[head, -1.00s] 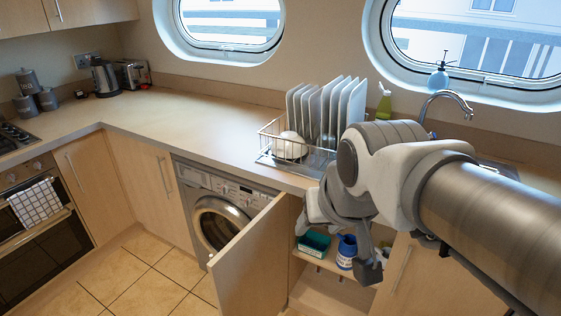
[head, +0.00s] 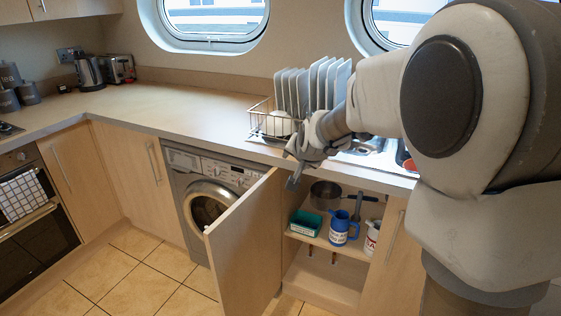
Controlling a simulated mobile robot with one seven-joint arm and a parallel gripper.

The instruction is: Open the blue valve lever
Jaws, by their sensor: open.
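I cannot make out a blue valve lever in the head view. The lower cupboard under the sink (head: 318,285) stands open, its door (head: 245,245) swung out to the left. My gripper (head: 294,172) is in front of the counter edge, above the cupboard opening and close to the top of the open door. It is open and I see nothing between its fingers. Much of the cupboard's inside is in shadow or behind the shelf items.
On the cupboard shelf are a green box (head: 305,224), a blue jug (head: 340,228), a white container (head: 371,238) and a metal pan (head: 325,194). A dish rack with plates (head: 290,95) stands on the counter. The floor left of the door (head: 150,270) is clear.

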